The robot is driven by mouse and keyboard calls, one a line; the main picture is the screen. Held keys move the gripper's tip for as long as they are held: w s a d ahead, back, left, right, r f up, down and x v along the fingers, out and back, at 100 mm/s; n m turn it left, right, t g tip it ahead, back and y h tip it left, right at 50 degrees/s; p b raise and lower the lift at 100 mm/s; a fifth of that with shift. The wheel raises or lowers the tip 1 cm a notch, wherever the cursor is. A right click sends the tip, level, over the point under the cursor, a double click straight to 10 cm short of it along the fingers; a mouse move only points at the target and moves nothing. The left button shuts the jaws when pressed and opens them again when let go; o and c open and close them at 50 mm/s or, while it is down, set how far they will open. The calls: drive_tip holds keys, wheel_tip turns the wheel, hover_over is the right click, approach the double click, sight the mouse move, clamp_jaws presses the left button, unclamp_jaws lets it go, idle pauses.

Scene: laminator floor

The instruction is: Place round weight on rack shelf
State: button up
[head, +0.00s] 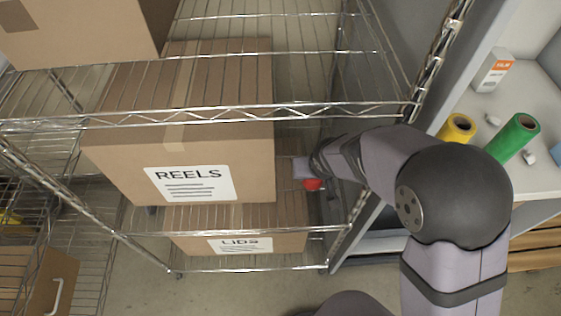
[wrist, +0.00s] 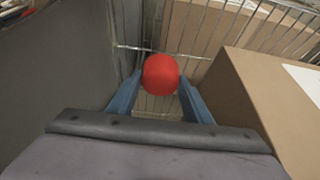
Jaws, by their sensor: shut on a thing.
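The round weight is red (wrist: 161,75) and sits between my gripper's two blue fingers in the wrist view. My gripper (wrist: 160,90) is shut on it. In the head view the red weight (head: 313,184) shows small, at the end of my arm, right of the REELS box. The wire rack shelf (head: 345,112) is a chrome grid; my gripper reaches into the gap between the REELS box and the rack's right side. Wire grid lies below and beyond the weight in the wrist view. I cannot tell whether the weight touches the shelf.
The REELS box (head: 190,185) fills most of the shelf and stands close to my gripper's right in the wrist view (wrist: 265,100). A LIDS box (head: 240,244) is lower down. A grey panel (wrist: 65,60) is close on the left. Yellow (head: 457,128) and green (head: 515,138) rolls lie on a bench.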

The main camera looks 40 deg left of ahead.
sight(313, 181)
drive_tip(key=shift+f+b, duration=0.45)
drive_tip(key=shift+f, duration=1.35)
drive_tip(key=shift+f, duration=0.2)
drive_tip(key=o, duration=1.3)
drive_tip(key=shift+o, duration=0.2)
drive_tip(key=shift+r, duration=0.15)
drive_tip(key=shift+r, duration=0.2)
drive_tip(key=p+v, duration=0.1)
drive_tip(key=v, duration=1)
drive_tip(key=shift+s+d+r+p, duration=0.15)
drive_tip(key=shift+s+r+p, duration=0.05)
drive_tip(key=shift+r+p, duration=0.1)
